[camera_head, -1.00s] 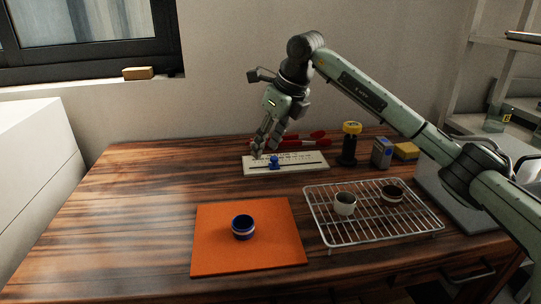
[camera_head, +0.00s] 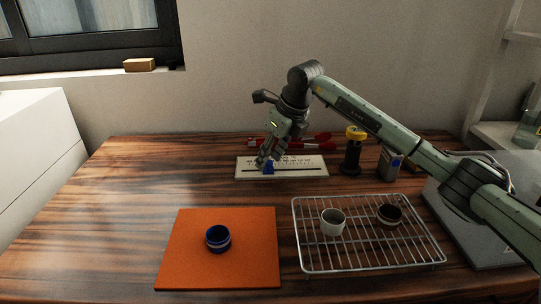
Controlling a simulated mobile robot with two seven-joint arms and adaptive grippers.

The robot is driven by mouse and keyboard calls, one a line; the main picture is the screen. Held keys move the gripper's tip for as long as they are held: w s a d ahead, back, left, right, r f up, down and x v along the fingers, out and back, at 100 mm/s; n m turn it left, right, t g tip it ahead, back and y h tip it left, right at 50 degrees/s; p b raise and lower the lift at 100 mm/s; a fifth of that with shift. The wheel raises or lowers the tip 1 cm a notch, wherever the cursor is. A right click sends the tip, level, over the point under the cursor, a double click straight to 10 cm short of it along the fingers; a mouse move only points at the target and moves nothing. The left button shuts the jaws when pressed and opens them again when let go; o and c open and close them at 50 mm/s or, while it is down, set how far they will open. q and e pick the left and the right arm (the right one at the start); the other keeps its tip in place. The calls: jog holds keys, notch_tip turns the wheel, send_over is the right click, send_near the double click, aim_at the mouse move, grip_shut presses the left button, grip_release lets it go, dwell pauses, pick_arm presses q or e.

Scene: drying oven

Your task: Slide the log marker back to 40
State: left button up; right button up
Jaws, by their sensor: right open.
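The log board (camera_head: 309,168) is a pale strip with dark scale marks and a dark slot, lying flat on the wooden table. The blue log marker (camera_head: 269,167) sits on its slot, left of the middle. The scale numbers are too small to read. My right gripper (camera_head: 266,158) points down over the board, its open fingers at the marker and partly hiding it. I cannot tell whether they touch it. My left gripper is not in view.
Red-handled tongs (camera_head: 316,140) lie behind the board, and a dark yellow-topped object (camera_head: 352,150) stands to its right.

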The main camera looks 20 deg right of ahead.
jog(key=shift+f, duration=0.15)
jog(key=c, duration=0.7)
jog(key=shift+c, duration=1)
grip_shut()
